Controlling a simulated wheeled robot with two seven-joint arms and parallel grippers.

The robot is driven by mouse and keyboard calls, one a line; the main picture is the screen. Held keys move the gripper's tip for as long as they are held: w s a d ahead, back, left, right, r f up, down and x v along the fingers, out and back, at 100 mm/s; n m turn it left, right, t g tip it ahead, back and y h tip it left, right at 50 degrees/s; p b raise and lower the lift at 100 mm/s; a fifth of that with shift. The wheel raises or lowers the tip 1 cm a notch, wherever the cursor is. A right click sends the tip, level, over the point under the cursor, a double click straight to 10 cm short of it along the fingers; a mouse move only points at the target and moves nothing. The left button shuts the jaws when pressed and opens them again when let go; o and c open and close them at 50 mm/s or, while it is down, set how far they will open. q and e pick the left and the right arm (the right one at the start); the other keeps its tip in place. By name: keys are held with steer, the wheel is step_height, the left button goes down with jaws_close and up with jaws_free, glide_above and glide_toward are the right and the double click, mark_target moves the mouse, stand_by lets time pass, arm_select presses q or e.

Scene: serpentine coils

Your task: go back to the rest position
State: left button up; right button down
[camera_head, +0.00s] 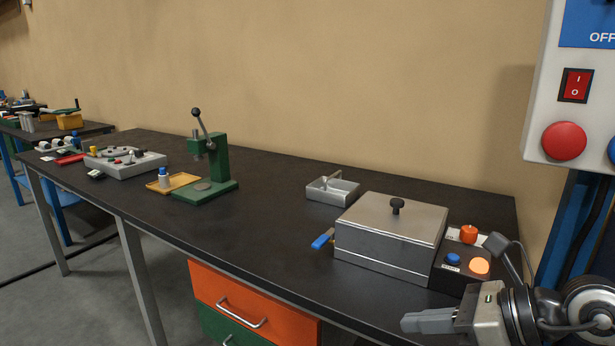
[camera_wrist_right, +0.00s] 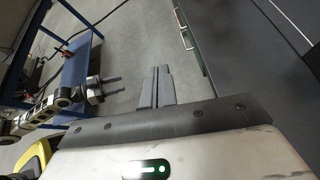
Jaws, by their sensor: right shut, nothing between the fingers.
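My right gripper (camera_head: 404,323) is at the lower right of the head view, in front of the bench's near edge. It is shut and empty, its fingers pointing left. In the right wrist view its two fingers (camera_wrist_right: 157,72) lie together above the grey floor. What looks like my left gripper (camera_wrist_right: 119,86) shows at the left of the wrist view, its two thin fingers apart with nothing between them. It is outside the head view.
The dark bench (camera_head: 255,240) carries a lidded metal box (camera_head: 385,250), a button box (camera_head: 466,259), a small metal tray (camera_head: 333,190) and a green press (camera_head: 220,160). A switch panel (camera_head: 550,110) stands at the right. Orange drawer (camera_head: 250,305) is below; floor in front is clear.

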steer(key=s+a+r+m+t+y, duration=0.1)
steer(key=s+a+m+y, duration=0.2)
steer(key=a+m+y, duration=0.3)
steer(key=d+f+m+t+h, duration=0.3)
steer(key=f+m+t+h, duration=0.3)
steer(key=m, duration=0.9)
steer(key=d+f+m+t+h, duration=0.3)
steer(key=f+m+h, duration=0.35)
steer(key=m, duration=0.85)
steer(key=s+a+f+m+g, duration=0.1)
steer(key=s+f+m+g, duration=0.4)
steer(key=f, duration=0.8)
steer(key=s+m, duration=0.2)
steer(key=s, duration=0.2)
steer(key=shift+s+a+m+g+h, duration=0.25)
steer(key=shift+a+m+g+h, duration=0.05)
steer(key=shift+a+h, duration=0.05)
steer(key=shift+f, duration=0.1)
stand_by(2.2)
